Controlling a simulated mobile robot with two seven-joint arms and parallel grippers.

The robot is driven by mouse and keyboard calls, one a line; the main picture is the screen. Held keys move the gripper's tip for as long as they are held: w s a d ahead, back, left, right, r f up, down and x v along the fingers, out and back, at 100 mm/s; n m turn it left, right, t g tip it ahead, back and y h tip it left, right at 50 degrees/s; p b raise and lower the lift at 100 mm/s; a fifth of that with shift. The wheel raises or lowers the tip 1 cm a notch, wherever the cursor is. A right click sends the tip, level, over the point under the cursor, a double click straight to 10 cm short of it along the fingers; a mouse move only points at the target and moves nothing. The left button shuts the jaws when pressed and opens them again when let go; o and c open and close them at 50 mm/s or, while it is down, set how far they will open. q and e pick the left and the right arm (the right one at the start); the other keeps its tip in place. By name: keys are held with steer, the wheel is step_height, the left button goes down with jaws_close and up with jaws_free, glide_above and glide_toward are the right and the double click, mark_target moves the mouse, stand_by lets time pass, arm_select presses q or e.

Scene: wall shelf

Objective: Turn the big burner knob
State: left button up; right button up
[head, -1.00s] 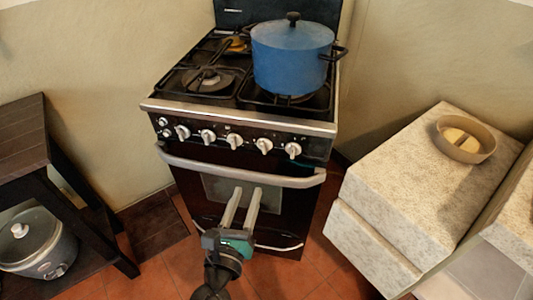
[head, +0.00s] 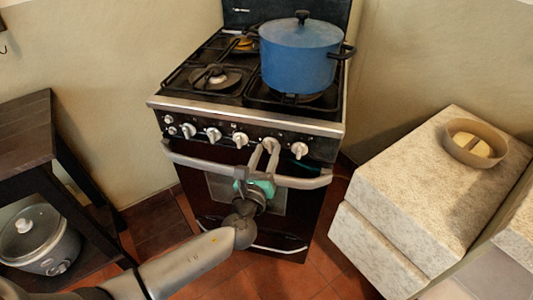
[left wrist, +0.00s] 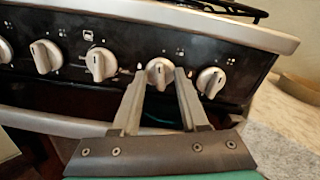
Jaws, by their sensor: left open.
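The stove (head: 250,110) has a row of silver knobs on its black front panel. My left gripper (head: 264,148) is open in front of the second large knob from the right (left wrist: 160,72). In the left wrist view its fingertips (left wrist: 159,73) appear on either side of that knob; whether they touch it is unclear. The rightmost knob (left wrist: 211,82) is just right of the fingers, and another knob (left wrist: 101,65) is to their left. Which knob is for the big burner is not clear from markings. My right gripper is out of view.
A blue pot (head: 300,58) stands on the right burners. The oven handle (head: 300,181) runs just below the knobs, under my left gripper. A stone-topped counter (head: 400,190) with a bowl (head: 474,143) is at right; a dark table (head: 28,135) is at left.

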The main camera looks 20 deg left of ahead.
arm_select(q)
jaws_close()
stand_by(0.3)
stand_by(0.3)
